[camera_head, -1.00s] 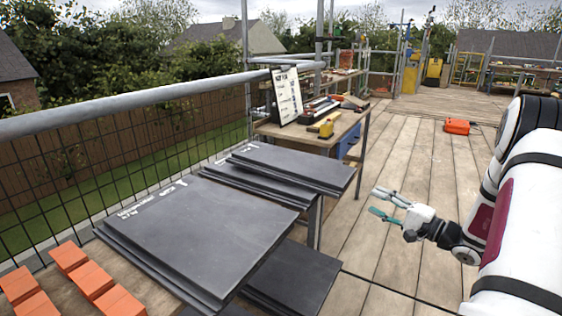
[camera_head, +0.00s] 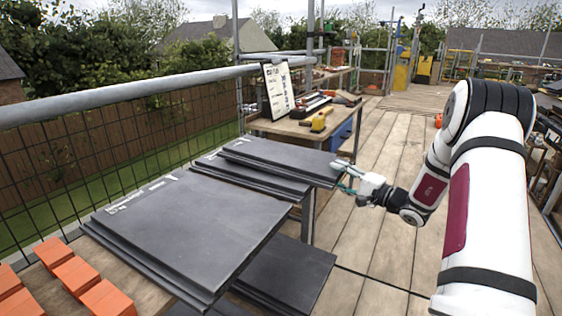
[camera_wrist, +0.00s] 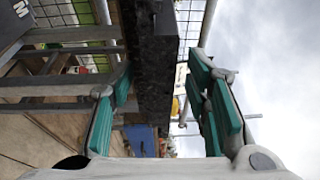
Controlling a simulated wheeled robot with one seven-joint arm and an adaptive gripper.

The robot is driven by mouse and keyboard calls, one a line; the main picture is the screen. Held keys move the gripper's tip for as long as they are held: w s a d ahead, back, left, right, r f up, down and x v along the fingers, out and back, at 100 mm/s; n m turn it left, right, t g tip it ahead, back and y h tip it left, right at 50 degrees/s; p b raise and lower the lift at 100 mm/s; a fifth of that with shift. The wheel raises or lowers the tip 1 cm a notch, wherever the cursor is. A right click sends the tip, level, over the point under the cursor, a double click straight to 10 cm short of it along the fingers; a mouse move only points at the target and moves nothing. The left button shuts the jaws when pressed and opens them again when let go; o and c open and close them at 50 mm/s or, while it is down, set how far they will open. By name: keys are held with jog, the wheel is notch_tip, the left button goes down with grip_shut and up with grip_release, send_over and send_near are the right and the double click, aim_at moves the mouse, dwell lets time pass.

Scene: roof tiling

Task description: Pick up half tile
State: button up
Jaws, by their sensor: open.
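Dark slate tiles lie in a smaller stack (camera_head: 280,160) on the bench, behind the large slates; its top tile looks like the half tile, though I cannot read its marking. My gripper (camera_head: 343,174) is open at the right edge of this stack. In the wrist view, the dark slate edge (camera_wrist: 155,70) runs between the two teal finger pads of my gripper (camera_wrist: 162,95), with space on both sides. I cannot tell how many tiles lie between the pads. Nothing is held.
Large slates (camera_head: 185,225) with white writing lie in front, and more slates (camera_head: 285,275) sit lower down. Orange blocks (camera_head: 75,275) are at the front left. A workbench (camera_head: 305,132) with tools and a sign board (camera_head: 278,92) stands behind. The plank deck at right is mostly clear.

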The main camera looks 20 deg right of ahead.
jog(key=shift+x, duration=0.85)
grip_shut()
jog(key=shift+r, duration=0.1)
jog(key=shift+r, duration=0.45)
notch_tip(320, 180, up, 3)
jog(key=shift+s+f+p, duration=0.1)
jog(key=shift+s+p, duration=0.05)
jog(key=shift+p, duration=0.55)
jog(key=s+a+r+p, duration=0.1)
jog(key=s+p, duration=0.1)
jog(key=s, duration=1.3)
jog(key=shift+s+a, duration=0.25)
jog(key=shift+s, duration=0.05)
jog(key=shift+r, duration=0.1)
